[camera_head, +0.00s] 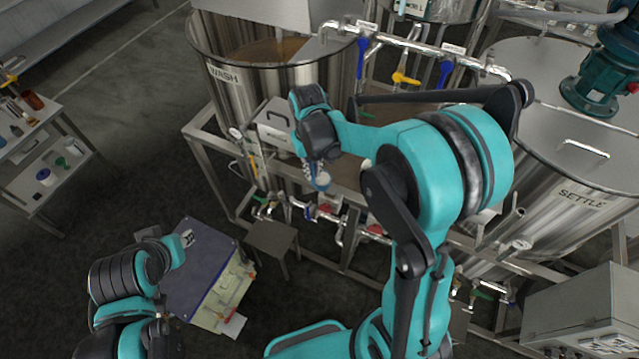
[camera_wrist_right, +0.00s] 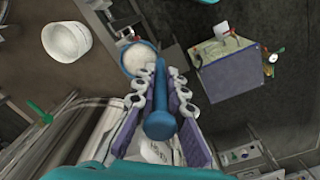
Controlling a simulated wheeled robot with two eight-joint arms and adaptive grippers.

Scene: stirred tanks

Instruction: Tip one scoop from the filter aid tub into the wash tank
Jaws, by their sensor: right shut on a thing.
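The wash tank (camera_head: 235,92) is a steel vessel labelled WASH at the back, its top partly open over a brown content. My right gripper (camera_head: 319,172) is in front of the tank and below its rim. In the right wrist view my right gripper (camera_wrist_right: 158,98) is shut on the handle of a blue scoop (camera_wrist_right: 160,124). The scoop's bowl holds white powder (camera_wrist_right: 138,57). A white round tub (camera_wrist_right: 68,40), perhaps the filter aid tub, shows at the upper left of that view. My left gripper (camera_head: 185,240) is at the lower left, its jaws unclear.
Pipes with blue and yellow valve handles (camera_head: 405,78) run beside the tank. The settle tank (camera_head: 570,215) stands at the right. A dark-topped cabinet (camera_head: 205,262) and a small stool (camera_head: 272,238) stand at the lower left. Open floor (camera_head: 120,150) lies left of the tank.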

